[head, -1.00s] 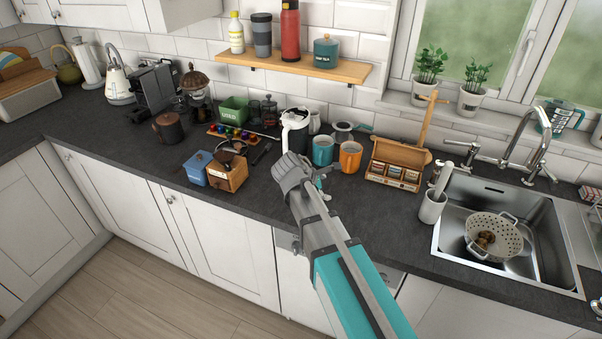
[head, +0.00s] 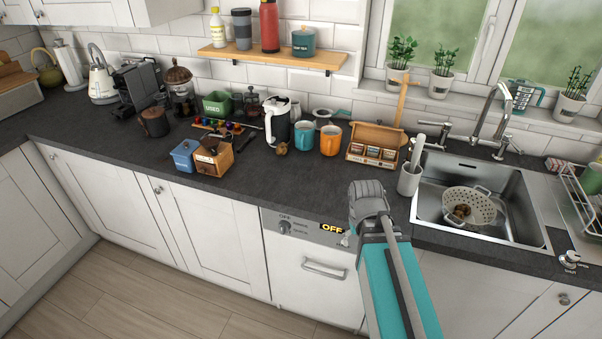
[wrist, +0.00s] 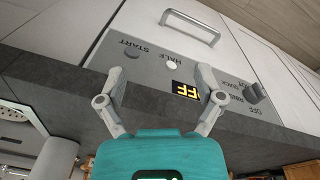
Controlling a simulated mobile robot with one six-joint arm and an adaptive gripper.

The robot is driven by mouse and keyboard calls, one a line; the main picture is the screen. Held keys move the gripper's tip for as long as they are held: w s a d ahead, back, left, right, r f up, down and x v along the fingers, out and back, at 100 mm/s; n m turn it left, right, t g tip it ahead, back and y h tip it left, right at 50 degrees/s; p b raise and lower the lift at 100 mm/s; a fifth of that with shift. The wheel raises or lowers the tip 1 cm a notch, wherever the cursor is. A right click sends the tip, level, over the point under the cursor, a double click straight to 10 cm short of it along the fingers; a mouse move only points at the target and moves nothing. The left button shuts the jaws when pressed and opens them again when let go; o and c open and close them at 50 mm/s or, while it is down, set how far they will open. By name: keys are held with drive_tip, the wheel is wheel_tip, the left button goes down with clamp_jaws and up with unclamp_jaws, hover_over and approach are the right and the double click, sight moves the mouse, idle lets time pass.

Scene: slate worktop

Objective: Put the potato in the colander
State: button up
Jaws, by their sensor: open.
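A colander (head: 482,207), pale with holes and handles, sits in the sink at the right of the head view, with brown lumpy contents (head: 462,210) that look like potatoes. A small brown lump (head: 282,148), possibly a potato, lies on the worktop in front of the white-and-black jug, left of the teal mug. My gripper (wrist: 160,74) is open and empty in the wrist view, its fingers in front of the dishwasher panel. In the head view it is at the worktop's front edge, left of the sink and apart from both; its fingers are mostly hidden there.
A teal mug (head: 304,136), an orange mug (head: 331,139) and an open wooden box (head: 374,145) stand along the back. The front worktop (head: 290,185) is clear in the middle.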

drive_tip(key=shift+m, duration=0.5)
drive_tip(key=s+f+b, duration=0.2)
drive_tip(key=f, duration=0.1)
drive_tip(key=f+b, duration=0.2)
drive_tip(key=shift+s+d, duration=0.15)
drive_tip(key=shift+s, duration=0.25)
drive_tip(key=shift+r, duration=0.1)
